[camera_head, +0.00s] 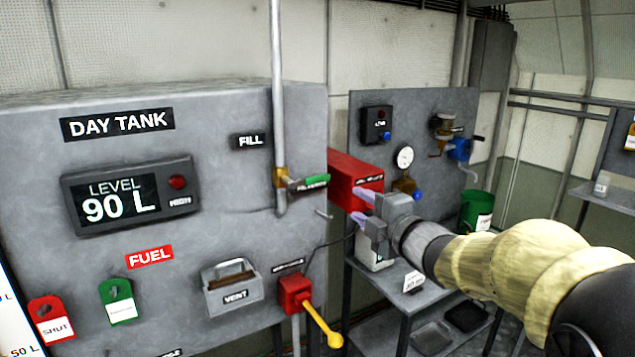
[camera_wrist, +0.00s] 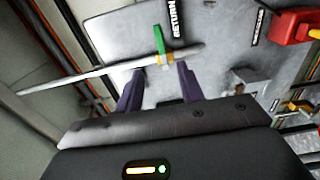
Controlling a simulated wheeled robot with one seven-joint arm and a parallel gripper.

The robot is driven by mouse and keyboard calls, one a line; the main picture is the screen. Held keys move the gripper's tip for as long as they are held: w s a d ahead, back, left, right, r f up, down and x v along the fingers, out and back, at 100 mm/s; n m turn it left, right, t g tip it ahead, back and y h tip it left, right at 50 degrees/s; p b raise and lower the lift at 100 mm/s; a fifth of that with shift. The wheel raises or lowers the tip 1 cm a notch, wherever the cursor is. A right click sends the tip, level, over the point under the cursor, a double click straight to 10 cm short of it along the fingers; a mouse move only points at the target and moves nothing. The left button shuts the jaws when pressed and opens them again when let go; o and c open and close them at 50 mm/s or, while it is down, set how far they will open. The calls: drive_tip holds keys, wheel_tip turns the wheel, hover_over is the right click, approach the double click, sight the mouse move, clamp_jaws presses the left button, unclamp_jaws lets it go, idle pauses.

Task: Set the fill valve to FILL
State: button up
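The fill valve (camera_head: 281,177) is a brass body on a vertical grey pipe on the day tank's front. Its green handle (camera_head: 316,180) points to the right, away from the FILL label (camera_head: 250,141) at upper left. In the wrist view the green handle (camera_wrist: 159,40) points toward a label reading RETURN (camera_wrist: 172,17). My gripper (camera_head: 364,207) is to the right of the valve and a little lower, apart from it. In the wrist view its two purple fingers (camera_wrist: 159,85) are spread with nothing between them, and the valve shows just beyond their tips.
A red box (camera_head: 350,180) sticks out behind my gripper. Below the valve are a red valve with a yellow lever (camera_head: 322,328) and a VENT holder (camera_head: 232,287). A display (camera_head: 130,195) reads 90 L. A panel with a gauge (camera_head: 404,158) stands behind.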

sight(319, 180)
drive_tip(key=shift+a, duration=0.1)
drive_tip(key=p+x, duration=0.5)
drive_tip(key=x, duration=1.2)
drive_tip(key=shift+w+a+p, duration=0.15)
drive_tip(key=shift+p, duration=0.2)
clamp_jaws()
